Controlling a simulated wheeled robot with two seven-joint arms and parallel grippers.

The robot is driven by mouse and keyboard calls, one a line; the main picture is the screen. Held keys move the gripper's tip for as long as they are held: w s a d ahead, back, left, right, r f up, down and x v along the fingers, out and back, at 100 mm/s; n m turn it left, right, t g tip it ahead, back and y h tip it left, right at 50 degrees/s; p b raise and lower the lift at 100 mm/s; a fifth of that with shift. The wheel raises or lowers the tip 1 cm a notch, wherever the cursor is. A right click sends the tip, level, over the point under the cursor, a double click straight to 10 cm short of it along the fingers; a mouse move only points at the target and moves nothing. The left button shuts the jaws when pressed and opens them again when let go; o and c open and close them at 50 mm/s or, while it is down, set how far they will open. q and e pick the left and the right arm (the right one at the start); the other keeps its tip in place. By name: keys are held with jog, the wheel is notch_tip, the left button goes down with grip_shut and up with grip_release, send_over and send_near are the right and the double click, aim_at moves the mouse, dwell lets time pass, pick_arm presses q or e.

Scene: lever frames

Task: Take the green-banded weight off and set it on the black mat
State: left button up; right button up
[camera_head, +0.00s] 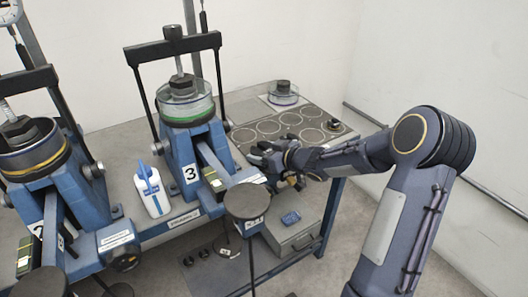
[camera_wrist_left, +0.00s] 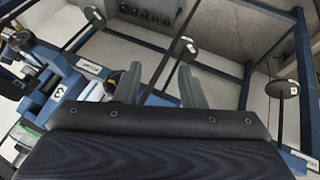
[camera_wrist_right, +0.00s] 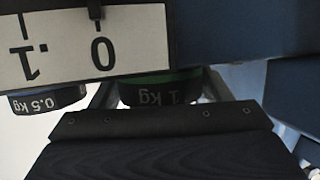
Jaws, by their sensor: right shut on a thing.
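The green-banded weight (camera_wrist_right: 160,91) is a dark disc marked 1 kg, upside down in the right wrist view. My right gripper (camera_wrist_right: 160,84) is shut on it, one finger at each side. In the head view my right gripper (camera_head: 268,155) is beside the front end of the number 3 lever frame, and I cannot make out the weight there. Whether the weight still touches its support is hidden. The black mat (camera_head: 262,118) with ring outlines lies on the table behind the gripper. My left gripper (camera_wrist_left: 158,88) is open and empty in the left wrist view.
A scale plate (camera_wrist_right: 85,45) and a blue-banded 0.5 kg weight (camera_wrist_right: 48,100) are close to my right gripper. A small dark weight (camera_head: 333,125) stands at the mat's right edge. A white bottle (camera_head: 153,192) stands left of frame 3 (camera_head: 190,150). Several mat rings look empty.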

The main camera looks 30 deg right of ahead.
jog(key=shift+r, duration=0.1)
jog(key=o, duration=1.5)
jog(key=shift+o, duration=0.3)
jog(key=shift+s+f, duration=0.1)
jog(key=shift+f, duration=0.15)
jog(key=shift+r+p+v, duration=0.1)
jog(key=shift+p+v, duration=0.25)
jog(key=shift+v, duration=1.6)
jog(key=shift+r+p+v, duration=0.15)
jog(key=shift+p+v, duration=0.15)
jog(key=shift+v, duration=1.7)
jog(key=s+r+m+g+h, duration=0.2)
jog(key=s+r+m+h, duration=0.2)
jog(key=s+r+h, duration=0.3)
jog(key=s+a+f+m+g+y, duration=0.1)
jog(key=s+a+f+g+y, duration=0.15)
jog(key=s+a, duration=0.65)
jog(key=s+a+f+g+y, duration=0.25)
jog(key=s+a+y, duration=0.2)
jog(key=s, duration=0.85)
jog(key=shift+m+g+h, duration=0.3)
jog(key=shift+m+h, duration=0.1)
jog(key=r+p, duration=0.2)
jog(key=r, duration=0.1)
jog(key=r+p, duration=0.2)
jog(key=p, duration=0.1)
jog(key=shift+w+a+r, duration=0.2)
jog(key=shift+r, duration=0.2)
